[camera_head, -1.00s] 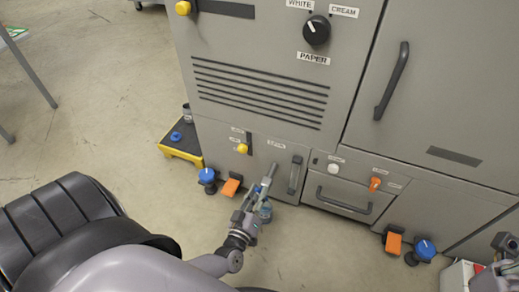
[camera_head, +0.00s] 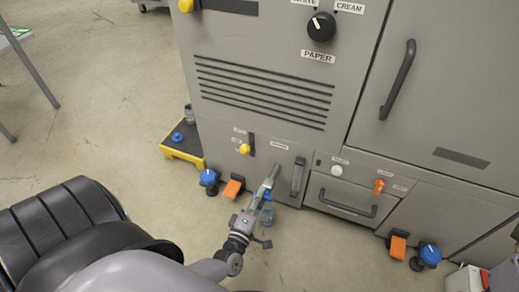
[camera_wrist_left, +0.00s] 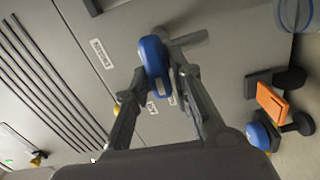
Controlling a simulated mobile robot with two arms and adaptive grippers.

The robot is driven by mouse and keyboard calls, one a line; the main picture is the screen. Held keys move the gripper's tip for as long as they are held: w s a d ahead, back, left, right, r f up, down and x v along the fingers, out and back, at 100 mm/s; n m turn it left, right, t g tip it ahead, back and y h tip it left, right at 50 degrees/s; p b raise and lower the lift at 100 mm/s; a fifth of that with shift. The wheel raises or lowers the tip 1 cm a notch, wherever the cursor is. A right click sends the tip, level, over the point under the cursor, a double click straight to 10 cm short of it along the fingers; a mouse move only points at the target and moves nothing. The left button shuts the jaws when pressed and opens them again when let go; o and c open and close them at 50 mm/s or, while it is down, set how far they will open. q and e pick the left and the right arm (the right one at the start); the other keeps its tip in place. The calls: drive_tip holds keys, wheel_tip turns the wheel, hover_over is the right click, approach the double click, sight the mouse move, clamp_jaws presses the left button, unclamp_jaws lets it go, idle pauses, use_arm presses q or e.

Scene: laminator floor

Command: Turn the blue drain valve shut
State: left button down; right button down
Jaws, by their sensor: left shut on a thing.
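The blue drain valve handle (camera_wrist_left: 153,57) is between the fingers of my left gripper (camera_wrist_left: 157,85) in the left wrist view, with a grey stem beside it. In the head view my left gripper (camera_head: 263,193) is low at the front of the grey machine, shut on the handle. The fingers mostly hide the handle there, and a grey bar sticks out past them toward the panel.
Blue and orange floor parts stand on both sides: a blue knob (camera_head: 208,177) and orange pedal (camera_head: 233,188) at left, another blue knob (camera_head: 430,254) and orange pedal (camera_head: 398,246) at right. A yellow-edged step (camera_head: 184,151) stands at the machine's left corner.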

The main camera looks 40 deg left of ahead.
use_arm(q)
drive_tip(key=shift+f+n, duration=0.1)
drive_tip(key=shift+n, duration=0.6)
drive_tip(key=c, duration=1.5)
unclamp_jaws()
